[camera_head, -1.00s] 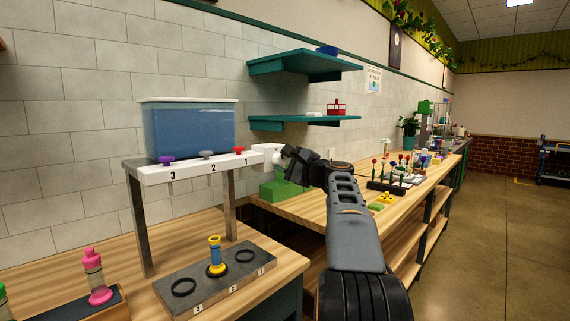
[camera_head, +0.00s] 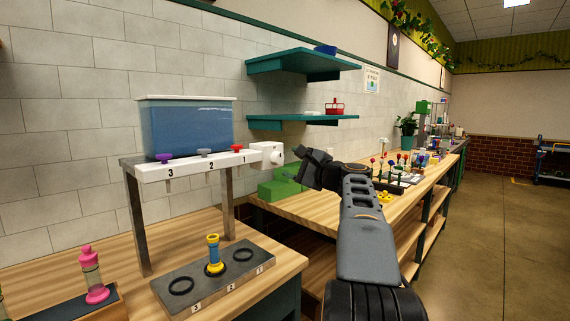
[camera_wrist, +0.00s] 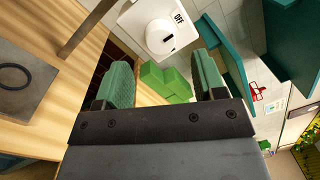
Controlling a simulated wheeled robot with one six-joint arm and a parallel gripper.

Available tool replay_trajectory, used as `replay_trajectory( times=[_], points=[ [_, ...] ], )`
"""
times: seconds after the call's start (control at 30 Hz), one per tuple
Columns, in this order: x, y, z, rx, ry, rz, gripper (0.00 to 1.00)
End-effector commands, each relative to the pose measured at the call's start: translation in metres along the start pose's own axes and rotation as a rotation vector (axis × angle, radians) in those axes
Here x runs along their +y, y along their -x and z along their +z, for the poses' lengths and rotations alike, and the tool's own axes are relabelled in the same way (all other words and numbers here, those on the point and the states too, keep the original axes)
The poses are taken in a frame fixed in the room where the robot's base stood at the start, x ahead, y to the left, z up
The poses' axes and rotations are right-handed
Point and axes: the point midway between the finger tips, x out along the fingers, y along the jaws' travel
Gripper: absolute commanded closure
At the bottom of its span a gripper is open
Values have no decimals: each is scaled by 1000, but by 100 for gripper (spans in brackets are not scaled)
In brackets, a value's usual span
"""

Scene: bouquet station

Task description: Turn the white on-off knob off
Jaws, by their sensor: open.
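The white on-off knob (camera_head: 277,157) is on the white box (camera_head: 262,148) at the right end of the dispenser's bar. In the wrist view the round knob (camera_wrist: 158,37) has a short dark mark on its face. Black "OFF" lettering is on the box beside it; which setting the mark points to is hard to tell. My gripper (camera_head: 301,153) is just right of the knob, apart from it. In the wrist view its green-padded fingers (camera_wrist: 165,80) are spread and empty, with the knob beyond the gap between them.
The dispenser has a blue-filled tank (camera_head: 187,126) and purple, grey and red valves numbered 3, 2, 1. Below, a yellow-and-blue vial (camera_head: 214,255) stands on a grey ring plate (camera_head: 190,306). Green blocks (camera_head: 283,187) are behind my gripper. Teal shelves (camera_head: 300,122) hang above.

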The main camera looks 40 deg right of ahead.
Motion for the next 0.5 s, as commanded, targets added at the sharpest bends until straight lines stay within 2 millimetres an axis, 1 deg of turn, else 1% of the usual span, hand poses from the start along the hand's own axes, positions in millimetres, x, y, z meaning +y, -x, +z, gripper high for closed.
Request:
replay_trajectory(
  times=[0.03, 0.2, 0.4, 0.5],
  points=[
    [1, 13, -1, 4, 1, -3, 36],
    [0, 46, -1, 4, 1, -2, 36],
    [0, 75, 0, 3, 0, -1, 36],
    [0, 84, 0, 2, 1, -1, 36]
  ],
)
